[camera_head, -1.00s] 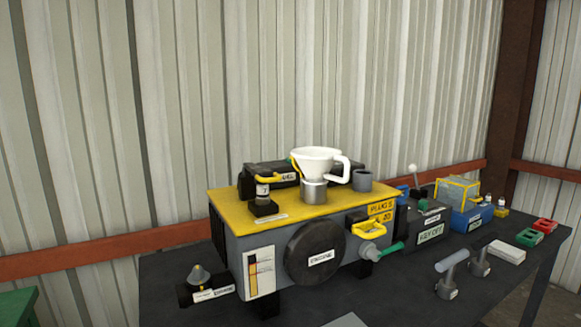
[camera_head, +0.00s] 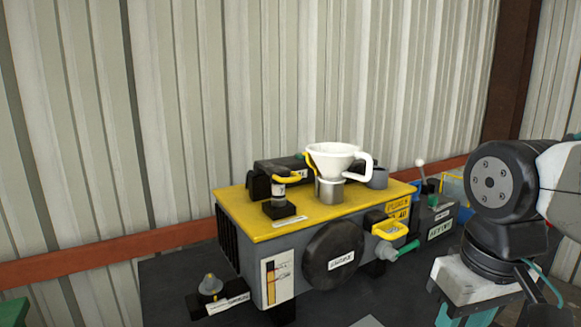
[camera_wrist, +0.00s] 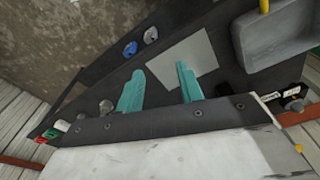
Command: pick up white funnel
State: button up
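The white funnel (camera_head: 333,159) stands upright in the head view, its spout in a grey metal neck (camera_head: 329,190) on the yellow top of the engine box (camera_head: 262,222). Its loop handle points right. My gripper (camera_wrist: 160,70) shows two teal fingers set well apart in the wrist view, with nothing held between them. In the head view my arm is at the lower right, to the right of the funnel and apart from it. The fingertips are cut off at the bottom edge there. The funnel does not show in the wrist view.
A yellow-handled part (camera_head: 284,192) stands left of the funnel, and a grey cup (camera_head: 377,178) stands close to its right. A black box (camera_head: 268,178) lies behind. A yellow handle and green grip (camera_head: 406,248) stick out in front. Above the funnel is clear to the wall.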

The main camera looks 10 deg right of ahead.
jog(key=w+a+r+n, duration=0.1)
jog(key=w+r+n, duration=0.3)
jog(key=w+r, duration=0.7)
notch_tip(320, 180, up, 8)
jog(key=n+g, duration=0.1)
jog(key=n, duration=0.4)
send_over(370, 163)
jog(key=shift+w+d+r, duration=0.2)
jog(key=shift+w+d, duration=0.05)
jog(key=shift+w+f, duration=0.1)
jog(key=shift+f, duration=0.1)
notch_tip(370, 163, down, 7)
jog(key=shift+a+f, duration=0.1)
jog(key=shift+a, duration=0.05)
jog(key=shift+c, duration=0.4)
grip_shut()
